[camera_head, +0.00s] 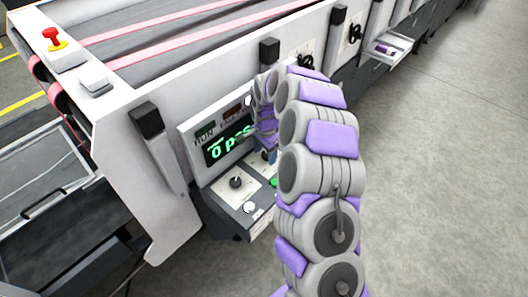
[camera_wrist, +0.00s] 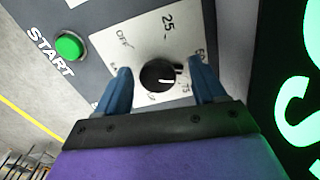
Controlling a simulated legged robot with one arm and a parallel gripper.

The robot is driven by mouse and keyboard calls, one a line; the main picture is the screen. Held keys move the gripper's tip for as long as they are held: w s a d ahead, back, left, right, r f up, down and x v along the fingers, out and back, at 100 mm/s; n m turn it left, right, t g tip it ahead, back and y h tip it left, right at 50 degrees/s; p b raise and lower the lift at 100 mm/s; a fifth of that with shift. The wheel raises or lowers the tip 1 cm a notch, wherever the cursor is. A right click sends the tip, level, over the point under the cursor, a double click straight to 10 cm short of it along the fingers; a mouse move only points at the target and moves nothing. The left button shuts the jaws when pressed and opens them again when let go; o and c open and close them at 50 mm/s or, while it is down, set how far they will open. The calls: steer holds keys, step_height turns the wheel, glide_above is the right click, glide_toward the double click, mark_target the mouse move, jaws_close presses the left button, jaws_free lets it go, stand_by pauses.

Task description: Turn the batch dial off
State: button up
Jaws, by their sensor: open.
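The batch dial (camera_wrist: 158,75) is a round black knob on a white scale plate (camera_wrist: 150,42) in the wrist view. Its white pointer mark faces right, toward the stretch between the 50 and 75 marks. The OFF mark is at the upper left of the plate and 25 at the top. My gripper (camera_wrist: 160,66) is open, with one blue finger on each side of the knob; I cannot tell whether they touch it. In the head view my gripper (camera_head: 264,150) is over the control panel, and my arm seems to hide this dial.
A green START button (camera_wrist: 68,46) sits left of the dial, and a lit display (camera_wrist: 297,100) is at the right. In the head view the display (camera_head: 228,145) reads "0 pcs". Another black knob (camera_head: 236,183) and a white button (camera_head: 249,207) are nearby. Floor at right is clear.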

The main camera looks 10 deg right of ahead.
mark_target(265, 154)
steer(key=shift+d+r, duration=0.3)
steer(key=shift+d, duration=0.1)
step_height(265, 154, up, 17)
steer(key=shift+a+f+p, duration=0.15)
steer(key=shift+a+p, duration=0.2)
steer(key=shift+p, duration=0.05)
steer(key=shift+a, duration=0.1)
